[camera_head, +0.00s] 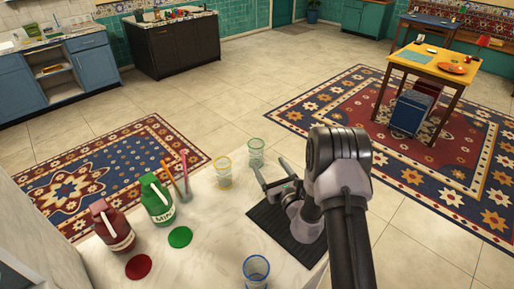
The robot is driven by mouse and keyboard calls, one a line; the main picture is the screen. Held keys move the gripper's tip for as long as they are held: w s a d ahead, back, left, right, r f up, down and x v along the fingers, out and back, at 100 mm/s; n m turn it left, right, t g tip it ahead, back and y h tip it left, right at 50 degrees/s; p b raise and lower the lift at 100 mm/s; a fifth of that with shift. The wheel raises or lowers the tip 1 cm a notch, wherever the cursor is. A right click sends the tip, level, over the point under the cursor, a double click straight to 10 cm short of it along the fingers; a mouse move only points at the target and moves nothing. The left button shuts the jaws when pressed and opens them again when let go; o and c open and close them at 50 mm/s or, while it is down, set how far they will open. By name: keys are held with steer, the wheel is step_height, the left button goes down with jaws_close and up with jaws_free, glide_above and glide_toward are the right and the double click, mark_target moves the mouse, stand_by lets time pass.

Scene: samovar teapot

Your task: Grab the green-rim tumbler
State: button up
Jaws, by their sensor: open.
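The green-rim tumbler (256,152) is a clear glass standing upright near the far edge of the pale counter. My gripper (270,167) is open and empty. Its two fingers point up and left, just in front and to the right of the green-rim tumbler. The fingers look apart from the glass, though the exact gap is hard to judge. My arm comes in from the lower right and covers part of the counter's right side.
A yellow-rim tumbler (223,174) stands close by on the left. A blue-rim tumbler (256,272) is at the front. Red (112,226) and green (157,200) bottles and a cup with sticks (183,190) stand left. A dark ribbed mat (265,218) lies under my arm.

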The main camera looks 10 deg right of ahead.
mark_target(253, 144)
steer(key=b+x, duration=0.2)
steer(key=x, duration=0.5)
steer(key=b+x, duration=0.2)
steer(key=x, duration=0.6)
steer(key=shift+s+a+f, duration=0.1)
steer(key=shift+f, duration=0.1)
steer(key=c, duration=1.5)
